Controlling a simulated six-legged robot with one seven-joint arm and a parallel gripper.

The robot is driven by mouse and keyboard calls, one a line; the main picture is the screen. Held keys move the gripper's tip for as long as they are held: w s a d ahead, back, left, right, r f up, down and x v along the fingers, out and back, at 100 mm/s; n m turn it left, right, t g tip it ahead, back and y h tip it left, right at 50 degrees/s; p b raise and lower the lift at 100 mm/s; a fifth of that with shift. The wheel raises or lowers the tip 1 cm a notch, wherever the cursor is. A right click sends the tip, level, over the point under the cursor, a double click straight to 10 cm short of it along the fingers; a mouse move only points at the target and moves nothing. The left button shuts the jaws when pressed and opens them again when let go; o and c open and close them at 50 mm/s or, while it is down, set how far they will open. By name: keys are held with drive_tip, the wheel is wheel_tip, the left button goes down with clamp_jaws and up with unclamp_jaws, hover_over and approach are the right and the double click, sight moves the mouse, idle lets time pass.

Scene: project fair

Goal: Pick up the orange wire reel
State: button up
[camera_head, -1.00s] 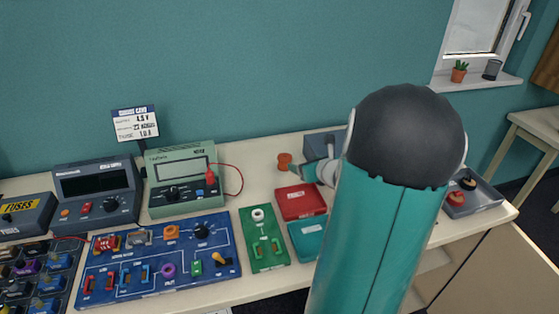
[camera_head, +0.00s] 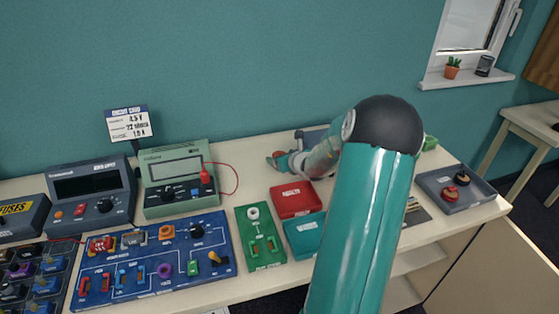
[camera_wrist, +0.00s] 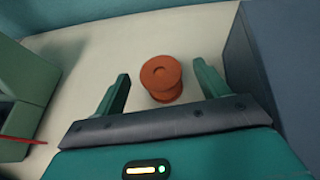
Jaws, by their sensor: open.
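The orange wire reel (camera_wrist: 161,79) stands on the pale table top in the wrist view, with its round top and centre hole facing up. My gripper (camera_wrist: 161,84) is open, with one green finger on each side of the reel's near part. I see gaps between the fingers and the reel, so neither touches it. In the head view the reel (camera_head: 279,155) is mostly hidden behind my gripper (camera_head: 274,161) near the wall. I cannot tell the exact height of the fingertips over the table.
A green meter (camera_head: 175,178) stands left of the reel, with a red lead curving towards it. A grey-blue box (camera_wrist: 273,65) is close on the right in the wrist view. A red tray (camera_head: 294,199) and a teal tray (camera_head: 304,236) lie nearer the front.

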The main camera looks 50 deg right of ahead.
drive_tip(key=c, duration=1.1)
